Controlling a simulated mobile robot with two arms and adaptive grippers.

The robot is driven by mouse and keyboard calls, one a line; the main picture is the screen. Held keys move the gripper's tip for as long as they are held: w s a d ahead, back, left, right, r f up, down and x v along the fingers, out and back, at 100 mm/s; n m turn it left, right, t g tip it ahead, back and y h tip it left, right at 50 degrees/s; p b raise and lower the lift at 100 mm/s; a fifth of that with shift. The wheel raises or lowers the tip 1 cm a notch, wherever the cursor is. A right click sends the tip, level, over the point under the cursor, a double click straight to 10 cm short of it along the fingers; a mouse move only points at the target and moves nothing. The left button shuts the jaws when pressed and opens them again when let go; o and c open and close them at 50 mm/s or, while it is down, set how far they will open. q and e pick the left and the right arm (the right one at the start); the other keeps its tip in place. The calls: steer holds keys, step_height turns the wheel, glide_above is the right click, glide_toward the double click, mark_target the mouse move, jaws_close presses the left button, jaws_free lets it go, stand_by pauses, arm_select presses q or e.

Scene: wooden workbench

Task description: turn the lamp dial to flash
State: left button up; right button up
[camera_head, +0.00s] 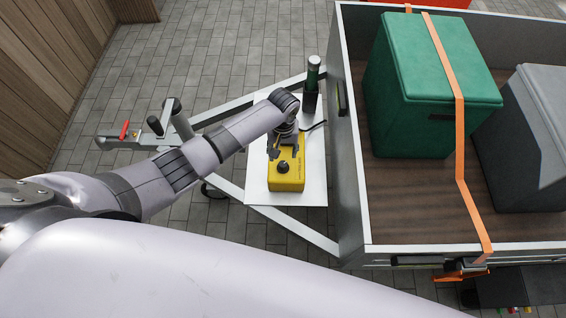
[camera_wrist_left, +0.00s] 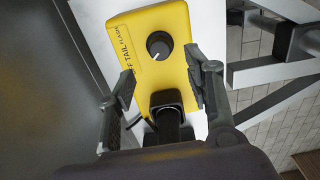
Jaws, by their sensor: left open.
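A yellow lamp box (camera_head: 290,183) lies on a white plate (camera_head: 258,180) beside the trailer. Its round black dial (camera_head: 282,168) stands up from the top face. In the left wrist view the dial (camera_wrist_left: 159,44) has a white mark pointing down and left. Lettering reading TAIL and FLASH, with part of OFF, runs along the box's left side. I cannot tell exactly which word the mark meets. My left gripper (camera_head: 285,153) is over the box; its open, empty fingers (camera_wrist_left: 170,72) are spread, with the dial just beyond their tips. A black square fitting (camera_wrist_left: 166,100) shows between the fingers. My right gripper is out of view.
A green cylinder (camera_head: 314,72) on a black base stands behind the box. The trailer wall (camera_head: 350,165) rises to the right, with a green bin (camera_head: 430,85) and grey bin inside. The metal drawbar (camera_head: 232,116) runs left. Open paving lies around it.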

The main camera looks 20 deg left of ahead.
mark_target(283, 164)
arm_select(q)
step_height(283, 164, down, 6)
steer(key=shift+f+b, duration=0.2)
steer(key=shift+b, duration=0.6)
steer(key=shift+f, duration=0.45)
steer(key=shift+c, duration=0.3)
jaws_close()
